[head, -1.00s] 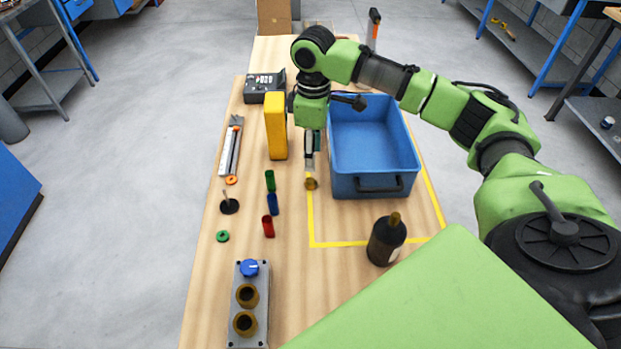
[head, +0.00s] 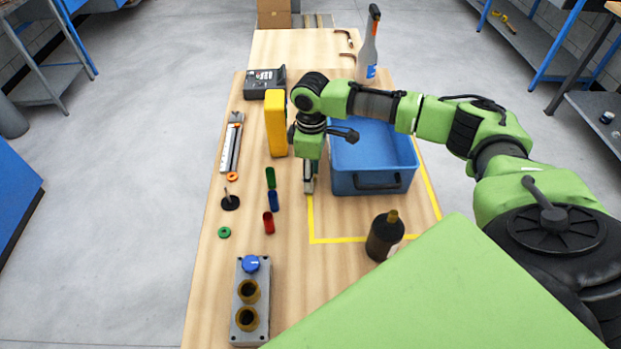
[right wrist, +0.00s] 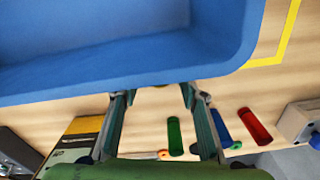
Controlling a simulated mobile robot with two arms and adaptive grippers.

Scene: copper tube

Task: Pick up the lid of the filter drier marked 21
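My right gripper (head: 308,188) points down close to the table, just left of the blue bin (head: 372,182). In the right wrist view its fingers (right wrist: 156,92) are spread apart. A small brass-coloured piece (right wrist: 161,87) shows between the fingertips, mostly hidden by the blue bin's edge in that view. In the head view the gripper covers that spot. I cannot tell whether the fingers touch the piece. No number 21 is readable, and I cannot tell which thing is the filter drier. My left gripper is out of view.
Green (head: 270,177), blue (head: 273,201) and red (head: 268,223) tubes lie left of the gripper. A yellow box (head: 276,124) stands close behind. A dark bottle (head: 384,238) and a grey block (head: 250,322) with brown cups are nearer. Table inside the yellow tape is partly clear.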

